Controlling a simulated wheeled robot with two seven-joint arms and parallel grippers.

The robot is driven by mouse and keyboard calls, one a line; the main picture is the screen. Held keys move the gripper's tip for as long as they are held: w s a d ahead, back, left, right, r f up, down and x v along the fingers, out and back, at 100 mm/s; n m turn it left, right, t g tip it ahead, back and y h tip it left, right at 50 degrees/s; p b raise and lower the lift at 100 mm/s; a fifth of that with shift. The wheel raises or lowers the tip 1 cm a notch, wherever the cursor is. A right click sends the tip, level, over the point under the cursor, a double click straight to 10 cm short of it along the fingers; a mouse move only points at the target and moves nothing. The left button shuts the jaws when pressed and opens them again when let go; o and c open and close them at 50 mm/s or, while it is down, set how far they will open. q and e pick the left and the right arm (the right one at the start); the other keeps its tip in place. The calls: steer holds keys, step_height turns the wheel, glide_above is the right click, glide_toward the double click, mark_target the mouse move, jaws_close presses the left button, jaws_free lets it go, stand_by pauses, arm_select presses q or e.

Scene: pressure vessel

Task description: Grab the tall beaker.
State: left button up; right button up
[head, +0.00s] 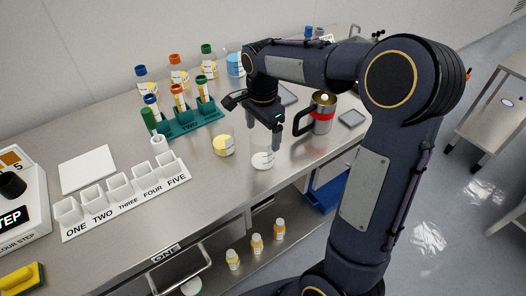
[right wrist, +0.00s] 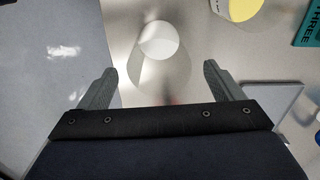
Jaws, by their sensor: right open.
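A clear glass vessel (head: 263,161), which looks like the tall beaker, stands on the steel bench near its front edge. Its pale round base shows best; its clear walls are hard to make out. My right gripper (head: 263,137) is above and around its upper area, fingers pointing down. In the right wrist view the beaker (right wrist: 158,42) appears just beyond and between the open fingers (right wrist: 159,67), with a gap on both sides. I cannot tell how far down the fingers reach along the glass. My left gripper is not in view.
A steel mug with a red band (head: 322,114) is to the right. A teal rack (head: 190,122) with tubes is behind left; a white numbered holder (head: 125,198) is farther left. Bottles line the back.

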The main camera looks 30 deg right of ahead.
mark_target(262, 139)
step_height(262, 139, down, 3)
steer(key=shift+a+f, duration=0.1)
steer(key=shift+f, duration=0.1)
steer(key=c, duration=1.3)
steer(key=shift+c, duration=0.2)
steer(key=shift+r, duration=0.15)
